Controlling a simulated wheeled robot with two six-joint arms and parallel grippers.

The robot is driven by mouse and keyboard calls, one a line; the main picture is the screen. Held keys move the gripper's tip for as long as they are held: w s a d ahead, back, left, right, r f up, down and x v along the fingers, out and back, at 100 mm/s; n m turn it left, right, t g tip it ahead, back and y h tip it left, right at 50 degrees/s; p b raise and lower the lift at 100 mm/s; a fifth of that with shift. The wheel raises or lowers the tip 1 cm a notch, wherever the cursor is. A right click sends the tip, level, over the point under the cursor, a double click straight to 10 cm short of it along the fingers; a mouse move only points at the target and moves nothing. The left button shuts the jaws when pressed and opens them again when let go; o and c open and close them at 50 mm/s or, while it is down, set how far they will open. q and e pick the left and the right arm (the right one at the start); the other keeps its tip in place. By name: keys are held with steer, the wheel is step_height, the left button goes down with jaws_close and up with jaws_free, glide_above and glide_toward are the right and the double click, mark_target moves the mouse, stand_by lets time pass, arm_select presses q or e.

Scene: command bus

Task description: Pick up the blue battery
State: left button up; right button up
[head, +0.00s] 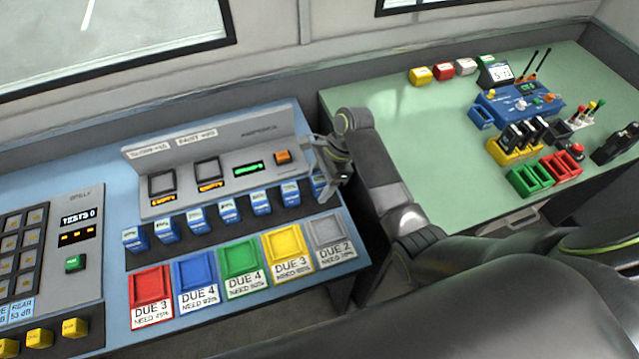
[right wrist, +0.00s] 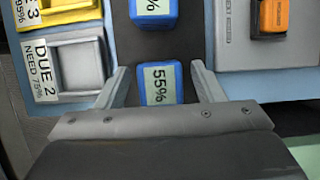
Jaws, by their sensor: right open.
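Several blue batteries with white percent labels stand in a row on the dark strip of the blue desk, such as this blue battery (head: 228,210). My right gripper (head: 326,180) is over the right end of the row, at the last blue battery (head: 318,186), which it partly hides. In the right wrist view my right gripper (right wrist: 157,85) is open, with one finger on each side of the blue battery labelled 55% (right wrist: 158,84). I cannot tell whether the fingers touch it. Another blue battery (right wrist: 154,16) is just beyond. My left gripper is not in view.
Red, blue, green, yellow and grey trays, such as the grey tray (head: 328,231), line the desk's front. A grey console (head: 222,165) with an orange button (head: 283,156) stands behind the batteries. A green table (head: 430,130) at right holds a blue device (head: 515,105) and colored bins.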

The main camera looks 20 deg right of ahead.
steer(key=shift+f, duration=0.15)
steer(key=c, duration=1.2)
